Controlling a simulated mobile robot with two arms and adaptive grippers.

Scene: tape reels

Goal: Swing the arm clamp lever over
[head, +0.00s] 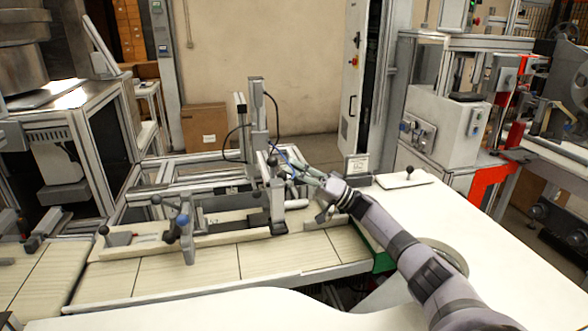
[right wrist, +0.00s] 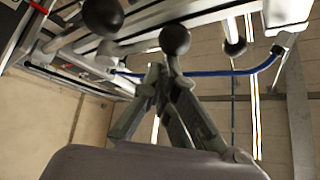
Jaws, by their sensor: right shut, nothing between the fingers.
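My right gripper (head: 289,167) reaches in from the right to the upright clamp fixture near the middle of the bench. In the right wrist view its fingers (right wrist: 164,76) are drawn together with nothing between them. A lever with a black ball knob (head: 272,160) stands at the fixture, right by the fingertips. In the right wrist view a black ball knob (right wrist: 175,39) on a thin rod shows just beyond the fingertips; I cannot tell whether they touch. Another dark ball (right wrist: 103,15) is at the upper left there. My left gripper is not in view.
A long fixture rail with another black-knobbed lever (head: 104,231) and a grey clamp (head: 182,235) lies to the left. A white plate with a black knob (head: 403,179) lies on the white table (head: 400,213). A blue cable (right wrist: 205,73) runs close behind the fingers.

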